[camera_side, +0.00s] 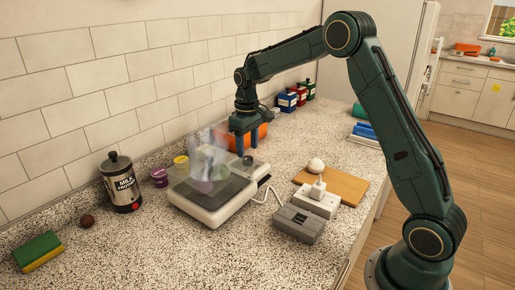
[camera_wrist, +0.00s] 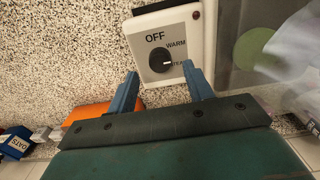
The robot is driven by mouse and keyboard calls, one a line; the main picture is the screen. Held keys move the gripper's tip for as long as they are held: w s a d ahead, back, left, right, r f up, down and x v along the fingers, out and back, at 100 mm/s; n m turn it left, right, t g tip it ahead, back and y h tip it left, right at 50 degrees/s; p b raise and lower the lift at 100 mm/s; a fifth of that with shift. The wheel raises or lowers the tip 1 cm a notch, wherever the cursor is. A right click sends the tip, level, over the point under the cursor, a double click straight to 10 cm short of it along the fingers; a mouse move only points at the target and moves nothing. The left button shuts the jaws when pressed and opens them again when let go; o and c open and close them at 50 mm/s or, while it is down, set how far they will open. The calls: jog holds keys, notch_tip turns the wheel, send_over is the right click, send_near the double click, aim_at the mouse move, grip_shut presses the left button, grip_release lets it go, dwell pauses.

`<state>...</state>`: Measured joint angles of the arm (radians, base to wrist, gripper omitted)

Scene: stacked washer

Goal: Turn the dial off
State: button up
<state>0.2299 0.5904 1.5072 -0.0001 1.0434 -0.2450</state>
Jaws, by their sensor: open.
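The dial (camera_wrist: 159,59) is a dark round knob on the white control panel (camera_wrist: 143,24) of a flat appliance (camera_side: 212,207). Its labels read OFF, WARM and, partly covered, what looks like STEAM. The knob's white mark points right, toward the partly covered label. In the side view the dial (camera_side: 248,160) is at the appliance's far right end. My gripper (camera_side: 240,150) hangs just above the panel, fingers down. In the wrist view its blue fingers (camera_wrist: 160,70) are open, one to each side below the dial, with nothing between them.
A hazy see-through cover or steam (camera_side: 208,158) stands over the appliance, with green and purple shapes inside. An orange object (camera_side: 262,133) is behind my gripper. A milk frother (camera_side: 121,183) stands left. A power strip (camera_side: 315,200) and grey box (camera_side: 299,223) lie right.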

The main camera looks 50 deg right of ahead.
aim_at(248, 157)
notch_tip(248, 157, up, 10)
jog(key=shift+r, duration=0.2)
dwell(0.5)
jog(key=s+a+r+t, duration=0.2)
jog(key=s+a+r, duration=0.2)
jog(key=s, duration=0.4)
jog(key=s+a+r+t, duration=0.1)
jog(key=s+a+r, duration=0.3)
jog(key=s, duration=0.5)
jog(key=s+a+f+t, duration=0.1)
jog(key=s+a+f, duration=0.1)
jog(key=s, duration=0.5)
jog(key=s+a+f+t, duration=0.1)
jog(key=s+f, duration=0.2)
jog(key=s, duration=0.5)
jog(key=shift+a+f+t, duration=0.3)
jog(key=shift+a, duration=0.05)
